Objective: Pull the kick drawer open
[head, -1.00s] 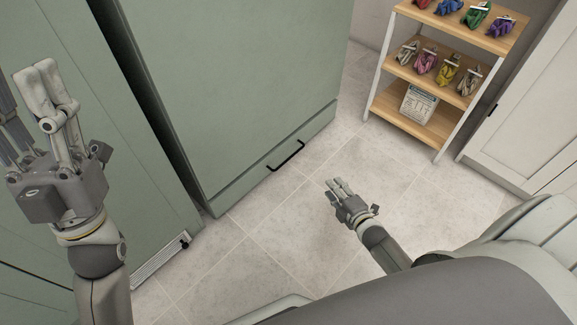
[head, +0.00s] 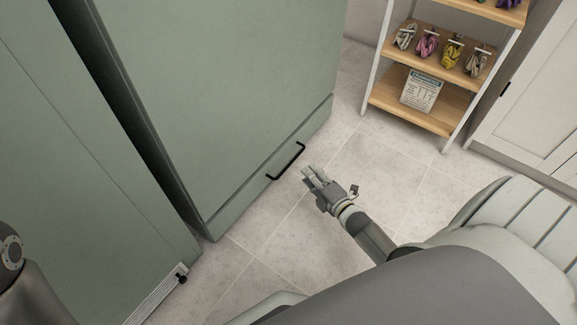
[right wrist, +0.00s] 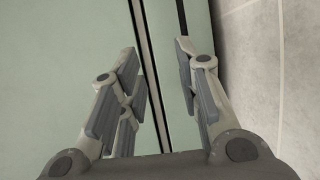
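The kick drawer (head: 240,207) is the low green band at the foot of the green cabinet, and looks flush. Its black bar handle (head: 286,162) sits near the middle of its front. My right gripper (head: 308,174) is open and empty, just right of the handle and apart from it in the head view. In the right wrist view, the open fingers (right wrist: 156,52) face the drawer front (right wrist: 166,60). The dark handle bar (right wrist: 183,65) runs partly behind the right finger. Only part of my left arm shows at lower left; its gripper is out of view.
The tiled floor (head: 385,165) in front of the drawer is clear. A wooden shelf rack (head: 440,113) with coloured bundles and a printed sheet stands at the upper right. A white cabinet (head: 535,100) is at the right.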

